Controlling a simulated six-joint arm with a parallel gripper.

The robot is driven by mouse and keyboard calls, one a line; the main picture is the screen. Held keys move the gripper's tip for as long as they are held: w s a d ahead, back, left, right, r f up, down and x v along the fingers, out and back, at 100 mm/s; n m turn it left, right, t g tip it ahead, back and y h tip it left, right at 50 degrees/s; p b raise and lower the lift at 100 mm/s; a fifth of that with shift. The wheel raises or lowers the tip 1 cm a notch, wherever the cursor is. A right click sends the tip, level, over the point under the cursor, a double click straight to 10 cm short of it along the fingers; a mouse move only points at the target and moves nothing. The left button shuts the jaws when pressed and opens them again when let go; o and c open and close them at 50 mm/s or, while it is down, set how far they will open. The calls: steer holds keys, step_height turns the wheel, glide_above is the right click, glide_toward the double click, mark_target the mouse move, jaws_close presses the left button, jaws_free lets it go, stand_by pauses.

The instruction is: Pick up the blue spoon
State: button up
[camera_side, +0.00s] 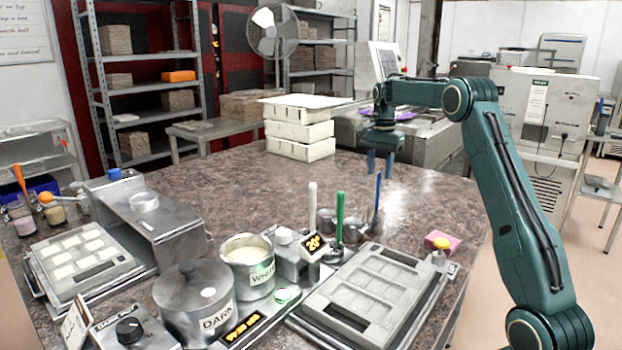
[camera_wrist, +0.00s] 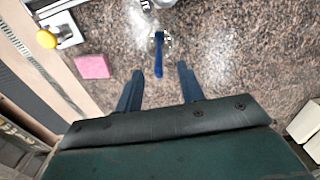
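The blue spoon (camera_side: 376,200) stands upright in a small metal holder on the table, at the right end of a row with a green-handled spoon (camera_side: 340,215) and a white-handled spoon (camera_side: 312,205). In the wrist view the blue spoon (camera_wrist: 159,55) lies ahead of and between my two fingers, apart from them. My gripper (camera_side: 379,166) points down, above and behind the blue spoon in the side view. In the wrist view my gripper (camera_wrist: 160,88) is open with nothing between its fingers.
A pink sponge (camera_side: 441,241) lies right of the spoons; it also shows in the wrist view (camera_wrist: 93,66). A grey mould tray (camera_side: 375,295) and the WHITE pot (camera_side: 248,265) stand in front. Stacked white moulds (camera_side: 300,135) stand at the back. The table's middle is clear.

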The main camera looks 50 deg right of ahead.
mark_target(378, 186)
steer(key=shift+f, duration=0.3)
steer(key=shift+f, duration=2.6)
jaws_close()
